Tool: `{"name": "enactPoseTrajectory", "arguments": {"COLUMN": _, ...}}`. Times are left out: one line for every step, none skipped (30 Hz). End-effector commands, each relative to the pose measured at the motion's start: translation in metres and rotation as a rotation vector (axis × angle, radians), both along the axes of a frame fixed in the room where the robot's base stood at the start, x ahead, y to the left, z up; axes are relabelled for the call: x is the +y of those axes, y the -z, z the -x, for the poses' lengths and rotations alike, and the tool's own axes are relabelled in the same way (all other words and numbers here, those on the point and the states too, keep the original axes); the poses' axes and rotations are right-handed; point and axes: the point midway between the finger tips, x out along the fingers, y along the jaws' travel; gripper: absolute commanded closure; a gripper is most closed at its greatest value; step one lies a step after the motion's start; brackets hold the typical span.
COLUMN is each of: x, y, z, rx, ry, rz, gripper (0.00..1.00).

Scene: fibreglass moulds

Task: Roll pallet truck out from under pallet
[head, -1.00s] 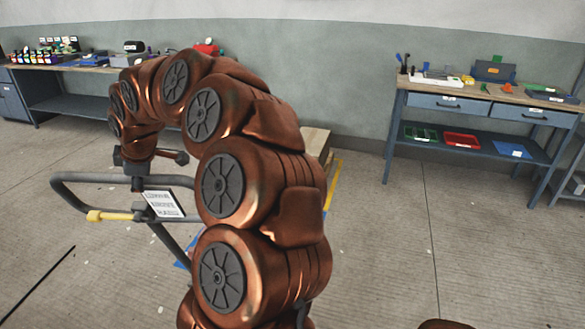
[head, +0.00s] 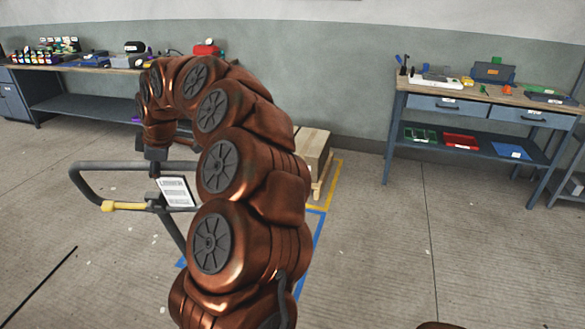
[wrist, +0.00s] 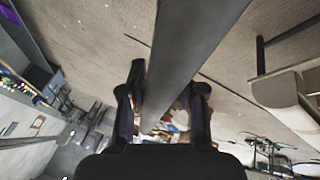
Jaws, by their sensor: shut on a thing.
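The pallet truck's dark loop handle (head: 84,186) stands left of my arm in the head view, with a yellow lever (head: 110,206) and a white label plate (head: 176,191). My gripper (head: 156,160) is shut on the handle's top bar. In the wrist view the two fingers (wrist: 166,100) sit on either side of the grey bar (wrist: 190,50). A pale wooden pallet (head: 319,188) with a box-like load (head: 314,146) shows partly behind my arm. My arm hides the truck's body and forks, so I cannot tell how far they are under the pallet.
Yellow tape (head: 333,184) and blue tape (head: 317,240) mark the floor around the pallet. A workbench (head: 480,98) stands at the right and another (head: 80,105) at the back left along the wall. The floor at front left and right is clear.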

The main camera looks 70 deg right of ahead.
Motion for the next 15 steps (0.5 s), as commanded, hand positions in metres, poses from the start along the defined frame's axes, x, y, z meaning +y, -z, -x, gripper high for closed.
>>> {"name": "enactPoseTrajectory", "arguments": {"x": -0.007, "y": -0.002, "z": 0.001, "rx": 0.007, "ry": 0.001, "rz": -0.003, "gripper": 1.00}}
{"name": "enactPoseTrajectory", "arguments": {"x": -0.010, "y": -0.002, "z": 0.001, "rx": 0.007, "ry": 0.001, "rz": -0.005, "gripper": 1.00}}
{"name": "enactPoseTrajectory", "arguments": {"x": -0.015, "y": -0.003, "z": 0.001, "rx": 0.007, "ry": 0.001, "rz": -0.007, "gripper": 1.00}}
{"name": "enactPoseTrajectory", "arguments": {"x": -0.019, "y": -0.004, "z": 0.001, "rx": 0.005, "ry": 0.003, "rz": -0.010, "gripper": 1.00}}
{"name": "enactPoseTrajectory", "arguments": {"x": -0.022, "y": -0.006, "z": 0.001, "rx": 0.005, "ry": 0.004, "rz": -0.012, "gripper": 1.00}}
{"name": "enactPoseTrajectory", "arguments": {"x": -0.027, "y": -0.007, "z": 0.000, "rx": 0.004, "ry": 0.003, "rz": -0.015, "gripper": 1.00}}
{"name": "enactPoseTrajectory", "arguments": {"x": -0.030, "y": -0.007, "z": 0.000, "rx": 0.006, "ry": 0.003, "rz": -0.019, "gripper": 1.00}}
{"name": "enactPoseTrajectory", "arguments": {"x": -0.033, "y": -0.007, "z": 0.000, "rx": 0.007, "ry": 0.003, "rz": -0.022, "gripper": 1.00}}
{"name": "enactPoseTrajectory", "arguments": {"x": -0.037, "y": -0.007, "z": 0.000, "rx": 0.009, "ry": 0.001, "rz": -0.025, "gripper": 1.00}}
{"name": "enactPoseTrajectory", "arguments": {"x": -0.040, "y": -0.007, "z": 0.000, "rx": 0.010, "ry": 0.002, "rz": -0.028, "gripper": 1.00}}
{"name": "enactPoseTrajectory", "arguments": {"x": -0.043, "y": -0.008, "z": 0.000, "rx": 0.011, "ry": 0.003, "rz": -0.030, "gripper": 1.00}}
{"name": "enactPoseTrajectory", "arguments": {"x": -0.048, "y": -0.009, "z": 0.000, "rx": 0.011, "ry": 0.003, "rz": -0.034, "gripper": 1.00}}
{"name": "enactPoseTrajectory", "arguments": {"x": -0.051, "y": -0.010, "z": 0.000, "rx": 0.011, "ry": 0.004, "rz": -0.037, "gripper": 1.00}}
{"name": "enactPoseTrajectory", "arguments": {"x": -0.055, "y": -0.011, "z": 0.000, "rx": 0.011, "ry": 0.004, "rz": -0.040, "gripper": 1.00}}
{"name": "enactPoseTrajectory", "arguments": {"x": -0.059, "y": -0.012, "z": 0.000, "rx": 0.012, "ry": 0.003, "rz": -0.043, "gripper": 1.00}}
